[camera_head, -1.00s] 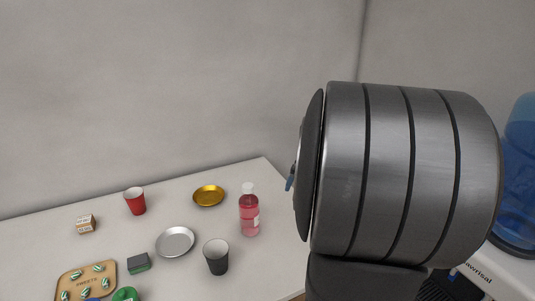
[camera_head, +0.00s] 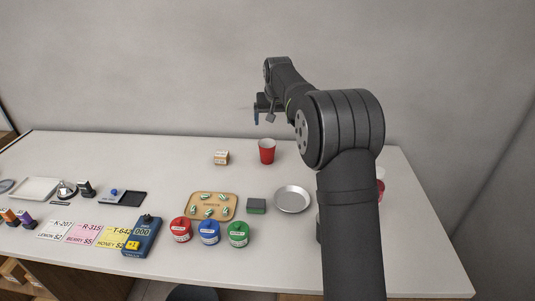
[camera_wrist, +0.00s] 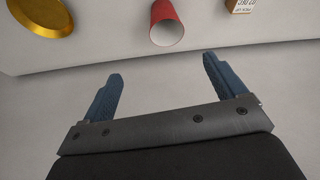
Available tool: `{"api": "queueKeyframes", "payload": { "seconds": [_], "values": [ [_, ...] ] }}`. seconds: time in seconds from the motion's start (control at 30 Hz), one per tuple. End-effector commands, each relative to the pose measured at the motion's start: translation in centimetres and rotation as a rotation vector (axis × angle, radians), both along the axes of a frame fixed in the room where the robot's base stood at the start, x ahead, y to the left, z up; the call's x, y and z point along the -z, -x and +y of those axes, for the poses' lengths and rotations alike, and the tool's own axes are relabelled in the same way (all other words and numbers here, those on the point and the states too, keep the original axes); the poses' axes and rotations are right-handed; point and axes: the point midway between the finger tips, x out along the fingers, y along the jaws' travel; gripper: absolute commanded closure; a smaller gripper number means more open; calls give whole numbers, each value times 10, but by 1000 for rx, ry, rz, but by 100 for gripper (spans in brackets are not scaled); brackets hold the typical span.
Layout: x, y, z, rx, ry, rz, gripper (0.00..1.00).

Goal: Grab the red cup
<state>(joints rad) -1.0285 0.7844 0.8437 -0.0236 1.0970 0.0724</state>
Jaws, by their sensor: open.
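The red cup (camera_head: 267,152) stands upright near the back of the white counter in the head view, right of a small box. It also shows at the top middle of the wrist view (camera_wrist: 167,24), with its pale inside visible. My gripper (camera_head: 263,113) is above the back of the counter, over the cup and apart from it. In the wrist view its two blue fingers (camera_wrist: 160,78) are spread with nothing between them, and the cup lies beyond the fingertips.
The small box (camera_head: 221,158) stands left of the cup. A silver plate (camera_head: 292,199), a green-and-black sponge (camera_head: 256,206) and a sweets board (camera_head: 210,206) lie nearer the front. A gold plate (camera_wrist: 40,14) shows in the wrist view. The wall (camera_head: 150,70) is close behind.

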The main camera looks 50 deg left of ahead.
Motion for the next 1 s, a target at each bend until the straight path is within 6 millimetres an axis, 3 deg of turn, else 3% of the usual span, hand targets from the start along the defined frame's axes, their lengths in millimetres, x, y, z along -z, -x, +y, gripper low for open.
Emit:
{"api": "queueKeyframes", "payload": {
  "seconds": [0.17, 0.63, 1.0],
  "values": [
    [9, 10, 17, -20, 1, -7, 11],
    [96, -13, 48, -18, 2, -6, 11],
    [120, -20, 56, -18, 0, -7, 11]
  ]
}}
